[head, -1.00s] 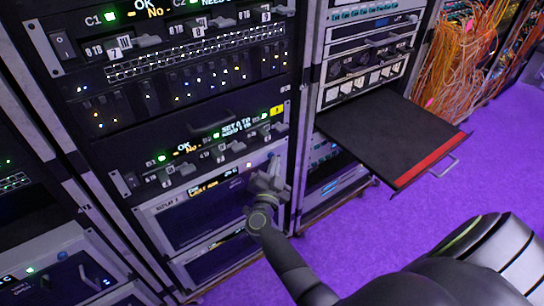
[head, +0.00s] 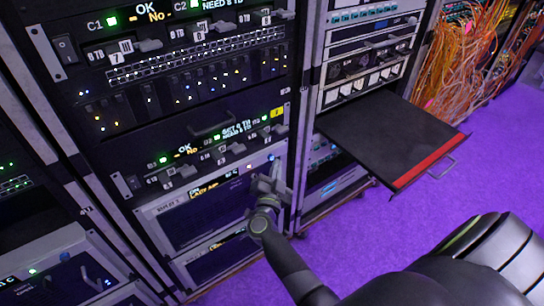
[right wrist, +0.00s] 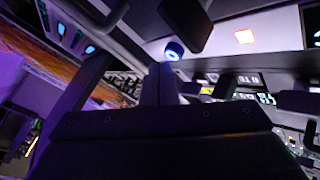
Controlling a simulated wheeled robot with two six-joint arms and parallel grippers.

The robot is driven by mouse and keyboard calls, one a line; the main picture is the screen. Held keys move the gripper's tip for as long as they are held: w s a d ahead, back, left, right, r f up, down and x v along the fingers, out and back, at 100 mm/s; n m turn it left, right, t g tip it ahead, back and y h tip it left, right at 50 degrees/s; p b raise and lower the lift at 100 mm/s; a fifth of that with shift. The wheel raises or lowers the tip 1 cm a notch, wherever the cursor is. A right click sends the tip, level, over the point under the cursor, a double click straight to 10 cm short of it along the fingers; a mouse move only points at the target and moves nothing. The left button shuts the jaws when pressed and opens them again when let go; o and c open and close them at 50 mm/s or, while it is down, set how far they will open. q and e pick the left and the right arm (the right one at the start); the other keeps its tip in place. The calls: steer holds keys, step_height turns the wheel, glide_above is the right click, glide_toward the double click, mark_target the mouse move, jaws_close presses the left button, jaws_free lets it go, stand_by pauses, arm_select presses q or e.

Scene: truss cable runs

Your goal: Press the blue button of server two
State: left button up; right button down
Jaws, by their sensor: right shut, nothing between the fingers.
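A blue-lit round button (right wrist: 174,50) shows in the right wrist view, just above and beyond my shut fingers. In the right wrist view the fingers (right wrist: 160,82) look apart from the button; contact cannot be confirmed. My left gripper is out of view.
A black pull-out shelf (head: 385,135) with a red front edge and handle juts out to the right of my gripper. Rack servers with levers (head: 180,175) are above. Orange cables (head: 465,45) hang at the back right. Purple floor (head: 360,235) is clear.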

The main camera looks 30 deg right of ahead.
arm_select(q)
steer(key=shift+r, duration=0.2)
arm_select(e)
steer(key=shift+s, duration=0.3)
